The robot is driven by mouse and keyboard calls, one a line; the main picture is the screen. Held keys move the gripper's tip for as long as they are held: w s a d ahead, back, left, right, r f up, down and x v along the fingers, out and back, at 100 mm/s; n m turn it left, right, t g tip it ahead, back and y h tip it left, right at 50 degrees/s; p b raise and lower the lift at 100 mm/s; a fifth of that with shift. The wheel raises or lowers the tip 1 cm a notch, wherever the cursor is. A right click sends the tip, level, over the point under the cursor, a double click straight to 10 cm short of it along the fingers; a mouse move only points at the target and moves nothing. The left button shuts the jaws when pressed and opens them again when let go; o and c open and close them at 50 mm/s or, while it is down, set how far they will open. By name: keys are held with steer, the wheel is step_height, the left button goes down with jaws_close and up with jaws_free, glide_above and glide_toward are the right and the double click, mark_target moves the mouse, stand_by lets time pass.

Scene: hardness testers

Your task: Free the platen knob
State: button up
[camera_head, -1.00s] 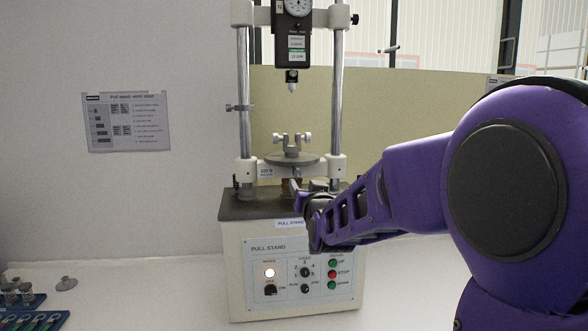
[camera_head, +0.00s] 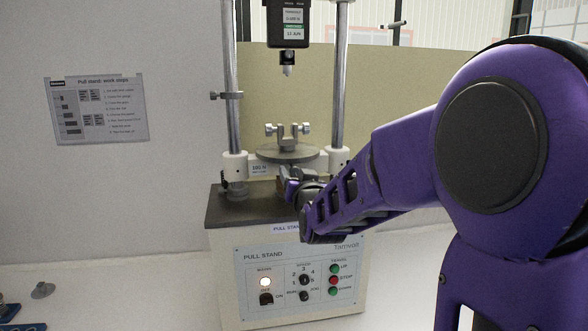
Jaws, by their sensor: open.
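The pull stand (camera_head: 292,268) stands ahead with its control panel facing me. Its round grey platen (camera_head: 262,152) sits between the two columns and carries a small clamp (camera_head: 287,143) with a screw at each side. My gripper (camera_head: 287,178) is open just below the platen's front edge, between the white column collars. The platen knob cannot be made out; my gripper and wrist cover the area under the platen. I cannot tell whether the fingers touch anything.
A black force gauge (camera_head: 289,25) with a pointed tip hangs above the platen. A small side clamp (camera_head: 227,95) juts from the left column. A work-steps sign (camera_head: 100,109) hangs on the left wall. A small grey part (camera_head: 42,290) lies on the table at lower left.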

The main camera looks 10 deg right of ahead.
steer(key=shift+c, duration=0.2)
jaws_close()
stand_by(0.3)
steer(key=shift+f+n+b, duration=0.2)
steer(key=shift+n+b, duration=0.1)
steer(key=shift+b, duration=0.4)
steer(key=n+b, duration=0.1)
steer(key=b, duration=0.1)
steer(key=shift+f+b, duration=0.1)
steer(key=shift+b, duration=0.25)
steer(key=n+b, duration=0.2)
steer(key=shift+n+b, duration=0.3)
steer(key=shift+b, duration=0.1)
steer(key=shift+r+n, duration=0.3)
steer(key=shift+r, duration=0.05)
